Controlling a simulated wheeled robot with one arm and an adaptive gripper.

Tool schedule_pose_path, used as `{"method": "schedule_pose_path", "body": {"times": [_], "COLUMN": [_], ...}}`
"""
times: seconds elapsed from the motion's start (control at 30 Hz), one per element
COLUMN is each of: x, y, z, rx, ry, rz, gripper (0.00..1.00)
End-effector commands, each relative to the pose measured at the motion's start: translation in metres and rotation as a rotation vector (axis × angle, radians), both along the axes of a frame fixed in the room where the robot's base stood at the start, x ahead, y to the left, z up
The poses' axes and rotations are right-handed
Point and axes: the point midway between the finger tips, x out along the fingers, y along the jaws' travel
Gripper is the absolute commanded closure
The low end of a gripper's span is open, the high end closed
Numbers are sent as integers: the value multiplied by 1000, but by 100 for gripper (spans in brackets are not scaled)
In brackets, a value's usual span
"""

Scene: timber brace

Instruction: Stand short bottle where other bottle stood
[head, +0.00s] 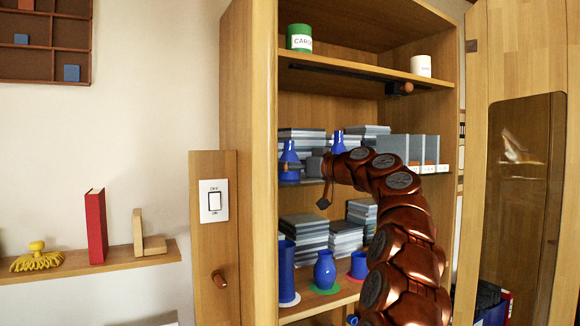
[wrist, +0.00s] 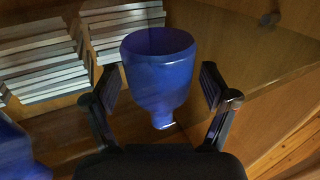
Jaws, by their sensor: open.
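A blue bottle (head: 289,155) with a narrow neck stands upright at the left of the middle shelf. A second blue bottle (head: 338,144) shows farther right, its lower part hidden by my arm. Which is the shorter is unclear. My gripper (head: 306,170) is at the left bottle. In the wrist view a blue bottle (wrist: 158,72) appears neck down between the fingers of my open gripper (wrist: 157,88), with gaps at both sides. Another blue shape (wrist: 20,152) is cut off at the lower left.
On the shelf below stand a blue cylinder (head: 287,270) on a white disc, a blue vase (head: 325,270) on a green disc (head: 325,290) and a blue cup (head: 358,265). Grey stacks (head: 302,235) fill the shelf backs. The cabinet's left side wall (head: 250,130) is close to my gripper.

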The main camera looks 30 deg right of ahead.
Motion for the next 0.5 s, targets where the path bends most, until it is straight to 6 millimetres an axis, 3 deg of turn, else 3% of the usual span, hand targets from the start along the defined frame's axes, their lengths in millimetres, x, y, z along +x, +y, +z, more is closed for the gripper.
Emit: {"method": "schedule_pose_path", "body": {"times": [0.27, 0.5], "x": [0, -37], "y": [0, -12], "z": [5, 1], "rx": [1, 0], "ry": [0, -4], "rz": [0, -3], "gripper": [15, 15]}}
